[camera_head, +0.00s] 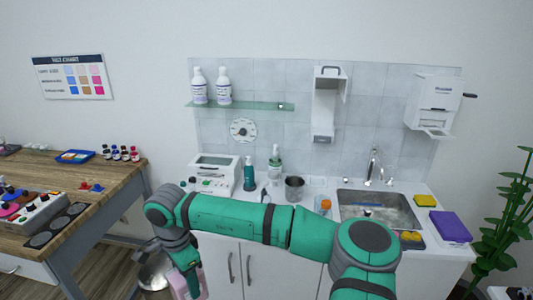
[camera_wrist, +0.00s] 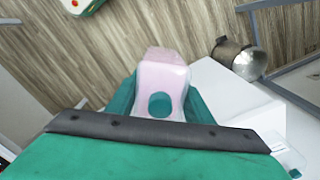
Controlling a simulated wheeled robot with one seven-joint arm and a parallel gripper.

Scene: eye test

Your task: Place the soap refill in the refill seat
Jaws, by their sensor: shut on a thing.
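The soap refill is a pale pink block-like container (camera_wrist: 166,75) with a round teal spot, held between the two teal fingers of my gripper (camera_wrist: 160,104) in the wrist view. In the head view my gripper (camera_head: 188,272) hangs low at the bottom left, in front of the counter, and the pink refill (camera_head: 178,284) shows partly behind it.
The white counter (camera_head: 230,197) carries a white device (camera_head: 214,172), bottles, a metal cup (camera_head: 294,188) and a sink (camera_head: 378,212). A glass shelf (camera_head: 240,106) with two bottles is left of the dispenser. A metal bin (camera_head: 154,276) stands on the floor. A wooden table (camera_head: 110,180) is at left.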

